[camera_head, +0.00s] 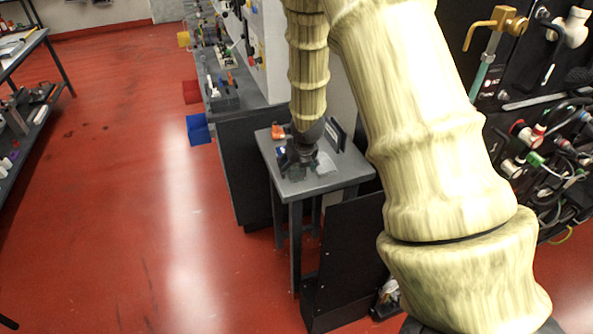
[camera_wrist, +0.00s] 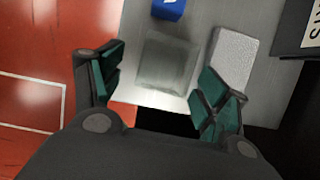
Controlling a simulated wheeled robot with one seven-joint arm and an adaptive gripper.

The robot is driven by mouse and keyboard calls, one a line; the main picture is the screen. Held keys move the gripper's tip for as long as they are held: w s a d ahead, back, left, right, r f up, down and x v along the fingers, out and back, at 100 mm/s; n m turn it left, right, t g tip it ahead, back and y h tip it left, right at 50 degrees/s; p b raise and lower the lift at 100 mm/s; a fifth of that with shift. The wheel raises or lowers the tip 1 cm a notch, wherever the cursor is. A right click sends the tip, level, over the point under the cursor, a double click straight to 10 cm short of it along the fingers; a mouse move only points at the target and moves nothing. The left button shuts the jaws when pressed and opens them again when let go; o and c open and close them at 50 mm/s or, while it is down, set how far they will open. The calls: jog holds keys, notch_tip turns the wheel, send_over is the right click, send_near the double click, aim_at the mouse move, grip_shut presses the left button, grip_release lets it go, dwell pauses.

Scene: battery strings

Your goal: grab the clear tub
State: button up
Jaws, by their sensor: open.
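The clear tub (camera_wrist: 167,64) is a see-through squarish container on the grey table top (camera_wrist: 138,22). In the wrist view it lies just beyond and between the fingers of my gripper (camera_wrist: 160,88). The green-padded fingers are spread wide, with nothing held between them. One finger is left of the tub and the other is at its lower right. In the head view my gripper (camera_head: 298,158) is over the small grey table (camera_head: 318,187), and I cannot clearly make out the tub beneath it.
A white textured block (camera_wrist: 232,58) stands close to the right of the tub, near the right finger. A blue object (camera_wrist: 168,9) is beyond the tub. A dark lettered panel (camera_wrist: 300,30) is at the far right. An orange item (camera_head: 278,131) lies at the table's back left.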

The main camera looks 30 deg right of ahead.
aim_at(297, 171)
jog(key=shift+w+d+f+p, duration=0.15)
jog(key=shift+f+p, duration=0.05)
jog(key=shift+f, duration=0.2)
jog(key=shift+w+d+f+p, duration=0.1)
jog(key=shift+d+f+p, duration=0.05)
jog(key=shift+f, duration=0.2)
jog(key=shift+x, duration=1.15)
jog(key=c, duration=1.1)
